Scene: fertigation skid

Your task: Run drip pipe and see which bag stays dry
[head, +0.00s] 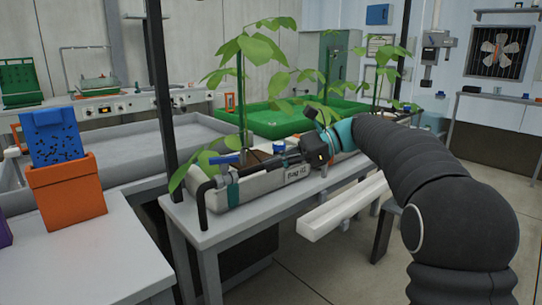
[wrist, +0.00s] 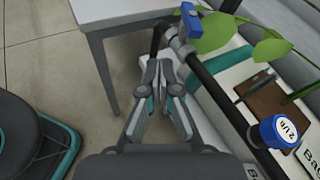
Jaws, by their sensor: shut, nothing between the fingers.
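A black drip pipe (wrist: 222,92) runs along the white bag row in the wrist view, with a blue valve lever (wrist: 190,20) near its far end. The lever also shows at the left end in the head view (head: 226,159). A blue-capped dripper (wrist: 279,132) marked "2 l/h" stands beside the pipe. The white bag (head: 262,187) lies on the bench with leafy plants in it and a tag (head: 298,174) reading "Bag", its number unclear. My gripper (wrist: 158,68) is shut and empty, beside the pipe, apart from the lever. Its fingertips are hard to make out in the head view.
An orange box (head: 68,195) with a blue dotted card (head: 55,137) stands on the left table. Behind are a grey tray (head: 140,150) and a green tray (head: 262,124). A white gutter (head: 335,208) runs before the bench. Dark posts rise near the bench. Open floor lies right.

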